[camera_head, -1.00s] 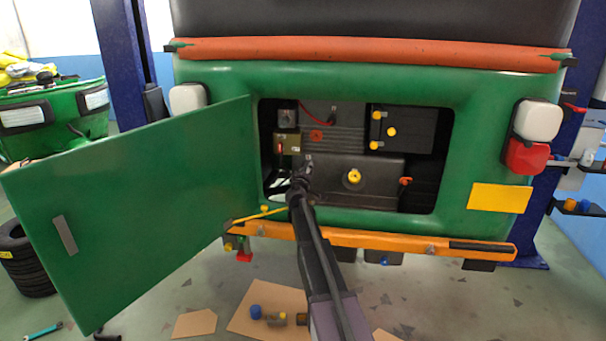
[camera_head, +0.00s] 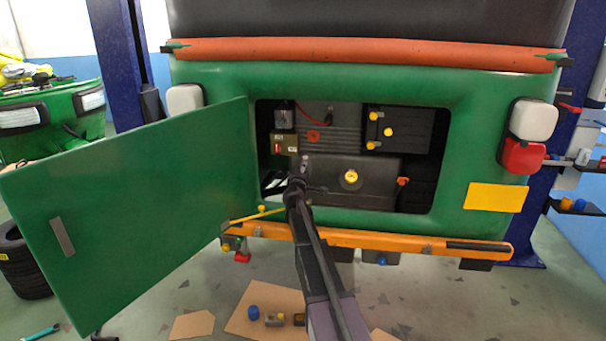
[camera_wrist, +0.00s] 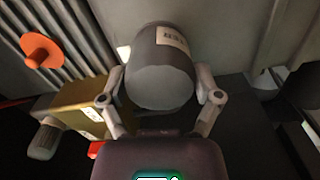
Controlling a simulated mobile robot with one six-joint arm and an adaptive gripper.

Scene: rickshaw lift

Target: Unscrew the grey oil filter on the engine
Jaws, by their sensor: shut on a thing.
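The grey oil filter (camera_wrist: 160,80) is a cylinder with a pale label, in the middle of the wrist view. My gripper (camera_wrist: 161,92) is shut on it, with one finger against each side. In the head view my gripper (camera_head: 301,183) reaches into the left part of the engine bay, and the filter (camera_head: 305,163) shows only as a small grey shape beyond it. The engine (camera_head: 375,172) is a dark block behind. I cannot tell whether the filter is still seated on its mount.
The green hatch door (camera_head: 140,205) stands open to the left. An orange bumper bar (camera_head: 390,243) runs below the opening. A yellow cap (camera_head: 351,177) sits right of my gripper. An olive box (camera_wrist: 85,110) is close left. Cardboard with small parts (camera_head: 240,321) lies on the floor.

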